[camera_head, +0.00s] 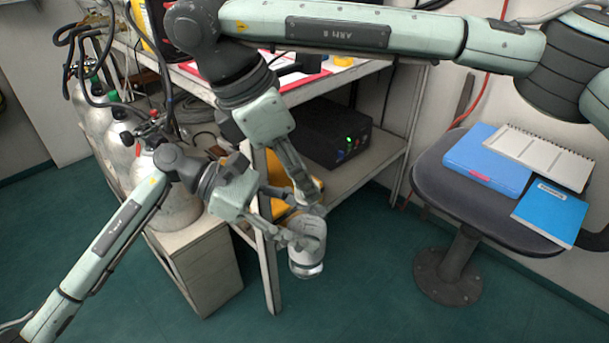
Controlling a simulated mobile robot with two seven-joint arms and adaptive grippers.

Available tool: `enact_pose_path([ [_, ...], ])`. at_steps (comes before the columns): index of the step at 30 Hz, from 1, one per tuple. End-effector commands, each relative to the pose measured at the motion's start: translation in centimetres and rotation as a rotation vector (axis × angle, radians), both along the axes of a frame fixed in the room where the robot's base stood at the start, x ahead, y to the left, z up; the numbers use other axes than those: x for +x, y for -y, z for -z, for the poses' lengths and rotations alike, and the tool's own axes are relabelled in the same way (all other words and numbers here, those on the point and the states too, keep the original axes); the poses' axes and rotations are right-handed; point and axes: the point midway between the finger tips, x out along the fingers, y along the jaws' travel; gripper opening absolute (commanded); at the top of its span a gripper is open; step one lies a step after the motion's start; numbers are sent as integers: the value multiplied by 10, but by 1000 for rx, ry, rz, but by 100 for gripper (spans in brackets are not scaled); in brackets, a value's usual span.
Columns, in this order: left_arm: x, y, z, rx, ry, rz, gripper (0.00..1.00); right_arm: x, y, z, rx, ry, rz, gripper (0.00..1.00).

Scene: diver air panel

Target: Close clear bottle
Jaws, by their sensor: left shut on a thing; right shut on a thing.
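The clear bottle (308,262) hangs in the air in the middle of the camera_head view, about upright, with a shiny lower end. My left gripper (303,238) comes in from the left and is shut on the bottle's body. My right gripper (311,200) points down from above and is shut at the bottle's top end. The fingers hide most of the top, so I cannot tell a cap from the neck or how it sits.
A steel shelf bench with a black box (333,133) stands behind the grippers. Gas cylinders (98,117) and a low cabinet (206,268) are at the left. A dark stool (440,190) with a blue folder (487,160) and notebooks is at the right. The green floor between is clear.

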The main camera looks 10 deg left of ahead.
Motion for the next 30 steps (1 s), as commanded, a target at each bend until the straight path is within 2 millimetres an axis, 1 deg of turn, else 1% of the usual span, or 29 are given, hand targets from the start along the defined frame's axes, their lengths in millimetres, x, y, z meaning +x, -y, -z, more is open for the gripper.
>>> enact_pose_path([
  [1,0,0,0,-1,1,0,0,2,-1,0,0,1,105,22],
  [3,0,0,0,-1,1,0,0,3,-1,0,0,1,219,22],
  [6,0,0,-1,-1,1,0,0,3,-1,0,1,3,304,22],
  [15,0,0,-1,-1,1,0,0,2,-1,0,3,3,318,22],
  [16,0,0,-1,-1,0,0,0,2,-1,0,3,2,317,34],
  [20,0,0,0,-1,1,0,0,3,-1,0,3,2,317,50],
  [27,0,0,-1,-1,1,0,0,3,-1,0,3,2,316,51],
  [30,0,0,-1,-1,1,0,0,3,-1,-4,4,3,316,51],
])
